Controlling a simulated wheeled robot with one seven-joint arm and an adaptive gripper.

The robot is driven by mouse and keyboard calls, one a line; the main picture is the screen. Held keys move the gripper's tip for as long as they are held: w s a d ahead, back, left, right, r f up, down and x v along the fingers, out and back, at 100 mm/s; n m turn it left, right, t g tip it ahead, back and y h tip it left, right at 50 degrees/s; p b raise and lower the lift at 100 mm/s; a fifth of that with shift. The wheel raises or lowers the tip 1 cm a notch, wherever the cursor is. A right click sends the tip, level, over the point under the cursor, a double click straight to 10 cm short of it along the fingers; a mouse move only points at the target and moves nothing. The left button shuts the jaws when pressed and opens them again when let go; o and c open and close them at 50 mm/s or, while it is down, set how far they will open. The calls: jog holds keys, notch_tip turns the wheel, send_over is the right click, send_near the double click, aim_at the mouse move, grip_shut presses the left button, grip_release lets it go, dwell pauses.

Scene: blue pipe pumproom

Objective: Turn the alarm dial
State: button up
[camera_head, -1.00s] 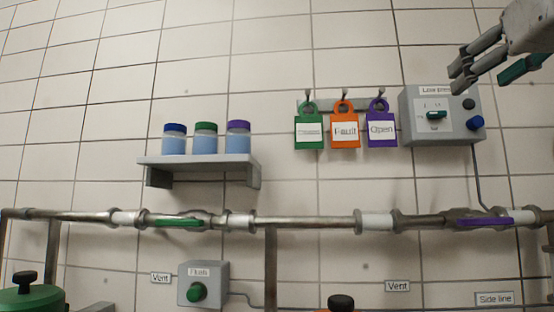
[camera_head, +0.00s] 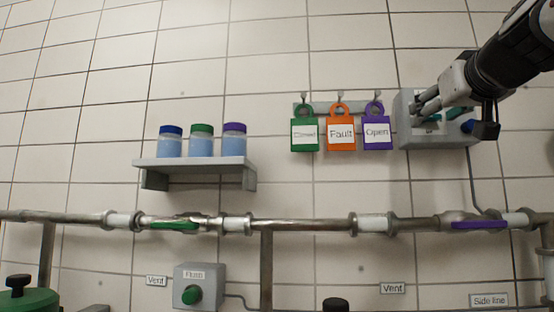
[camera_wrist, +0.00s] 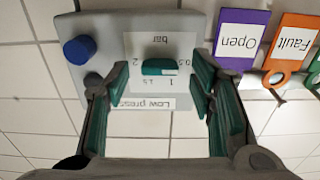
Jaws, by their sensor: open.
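The grey alarm box (camera_head: 405,128) is fixed to the tiled wall at the right, and my arm partly covers it. In the wrist view the box (camera_wrist: 115,30) appears upside down, with a white scale plate marked "bar" and a "Low press" label. The teal dial (camera_wrist: 160,67) sits on the plate as a short bar lying sideways. My gripper (camera_head: 428,112) is in front of the box. In the wrist view its open green-padded fingers (camera_wrist: 160,105) stand to both sides of the dial, apart from it.
A blue knob (camera_wrist: 79,49) and a dark knob (camera_wrist: 92,82) are on the same box. Purple (camera_head: 378,132), orange (camera_head: 341,134) and green (camera_head: 305,134) tags hang beside it. A pipe (camera_head: 300,225) runs below, and a shelf with jars (camera_head: 195,163) is at left.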

jog(key=shift+c, duration=0.6)
jog(key=c, duration=1)
jog(key=shift+c, duration=0.2)
jog(key=shift+m, duration=0.3)
jog(key=m+p, duration=0.3)
jog(key=m, duration=0.8)
jog(key=shift+d, duration=0.1)
jog(key=shift+m, duration=0.3)
